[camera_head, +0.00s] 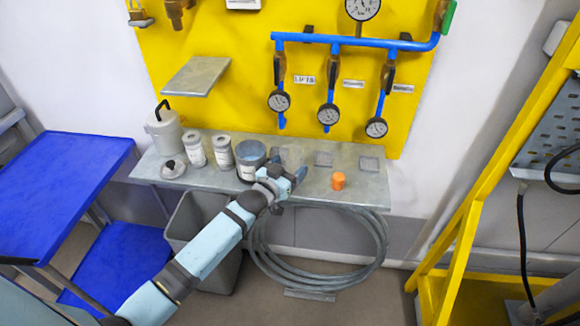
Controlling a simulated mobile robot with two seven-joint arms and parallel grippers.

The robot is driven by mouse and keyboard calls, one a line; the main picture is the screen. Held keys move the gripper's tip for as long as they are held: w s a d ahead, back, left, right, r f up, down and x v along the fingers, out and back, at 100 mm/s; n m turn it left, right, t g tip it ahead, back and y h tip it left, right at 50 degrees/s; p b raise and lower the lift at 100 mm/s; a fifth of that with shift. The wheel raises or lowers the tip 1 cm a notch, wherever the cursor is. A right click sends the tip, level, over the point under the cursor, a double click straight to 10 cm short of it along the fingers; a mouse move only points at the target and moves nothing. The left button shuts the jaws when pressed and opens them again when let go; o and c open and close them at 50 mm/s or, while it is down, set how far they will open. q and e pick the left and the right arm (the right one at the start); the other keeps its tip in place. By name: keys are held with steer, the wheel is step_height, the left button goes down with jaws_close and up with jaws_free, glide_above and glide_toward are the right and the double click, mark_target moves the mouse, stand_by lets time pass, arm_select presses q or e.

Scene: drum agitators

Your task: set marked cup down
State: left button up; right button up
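A dark grey cup with a white label (250,162) stands upright on the grey shelf (220,183) below the yellow panel. Its bluish inside shows from above. My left gripper (287,171) is just right of the cup, low over the shelf. Its fingers look spread, with no object visible between them. The near finger overlaps the cup's right side in the picture, so I cannot tell whether they touch. My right gripper is not in view.
Two white labelled jars (222,153), a grey jug (164,131) and a small lidded item (173,169) stand left of the cup. A small orange piece (338,181) sits right of my gripper. Square pads (323,159) lie along the shelf's back. A grey bin (200,215) stands below.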

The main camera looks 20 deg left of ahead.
arm_select(q)
steer(key=shift+f, duration=0.15)
steer(key=shift+s+a, duration=0.1)
steer(key=shift+s, duration=0.15)
steer(key=s+a, duration=0.2)
steer(key=s, duration=0.9)
steer(key=s+d+f+g, duration=0.3)
steer(key=s+d+f, duration=0.2)
steer(key=s, duration=0.5)
steer(key=s+d+f+g, duration=0.3)
steer(key=s+d+f, duration=0.1)
steer(key=s+f, duration=0.4)
steer(key=s, duration=0.2)
steer(key=shift+s+d+m+g, duration=0.3)
steer(key=shift+d+g, duration=0.1)
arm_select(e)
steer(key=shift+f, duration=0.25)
